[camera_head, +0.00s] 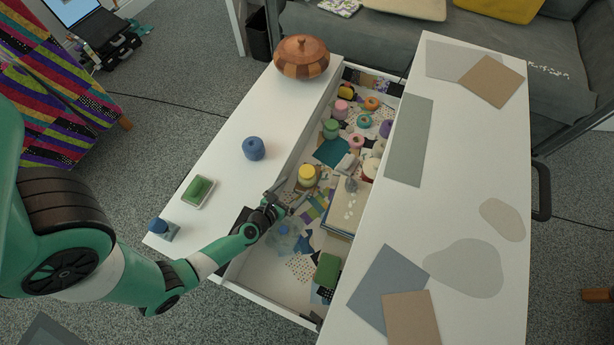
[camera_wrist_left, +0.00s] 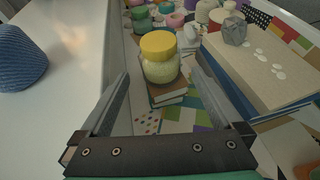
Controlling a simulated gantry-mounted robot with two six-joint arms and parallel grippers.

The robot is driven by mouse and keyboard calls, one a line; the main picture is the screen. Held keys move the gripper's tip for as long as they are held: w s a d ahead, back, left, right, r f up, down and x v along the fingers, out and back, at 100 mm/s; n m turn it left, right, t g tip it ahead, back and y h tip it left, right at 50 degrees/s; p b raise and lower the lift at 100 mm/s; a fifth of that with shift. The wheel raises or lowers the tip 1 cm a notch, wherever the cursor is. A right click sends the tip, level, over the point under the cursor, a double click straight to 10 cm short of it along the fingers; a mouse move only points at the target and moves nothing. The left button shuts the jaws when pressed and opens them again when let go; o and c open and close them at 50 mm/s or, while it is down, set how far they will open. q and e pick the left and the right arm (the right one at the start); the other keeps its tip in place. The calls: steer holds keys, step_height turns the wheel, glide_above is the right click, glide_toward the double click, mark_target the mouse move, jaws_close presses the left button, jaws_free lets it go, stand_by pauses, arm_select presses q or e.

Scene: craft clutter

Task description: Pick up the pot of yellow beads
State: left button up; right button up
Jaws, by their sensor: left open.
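The pot of yellow beads (camera_head: 307,175) is a small clear jar with a yellow lid and pale yellow contents. It stands upright inside the long white drawer, and in the left wrist view (camera_wrist_left: 160,60) it rests on a small brown book-like block (camera_wrist_left: 168,94). My left gripper (camera_head: 288,196) is just in front of the pot, over the drawer. In the left wrist view its two fingers (camera_wrist_left: 167,85) are spread apart with nothing between them, and the pot stands just beyond their tips. My right gripper is in neither view.
A box with a grey lump on its lid (camera_head: 345,207) stands right of the pot. Several jars and thread spools (camera_head: 358,120) fill the drawer's far end. A blue yarn ball (camera_head: 254,148) and wooden pot (camera_head: 301,57) sit on the left white top. A green block (camera_head: 328,270) lies near.

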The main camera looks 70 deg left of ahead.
mark_target(303, 179)
arm_select(q)
steer(key=b+x, duration=0.2)
steer(key=x, duration=0.5)
steer(key=shift+r, duration=0.15)
steer(key=shift+w+a, duration=0.2)
steer(key=shift+w, duration=0.1)
steer(key=shift+s, duration=0.15)
steer(key=shift+c, duration=0.6)
steer(key=c, duration=1)
steer(key=shift+r, duration=0.15)
steer(key=shift+c, duration=0.2)
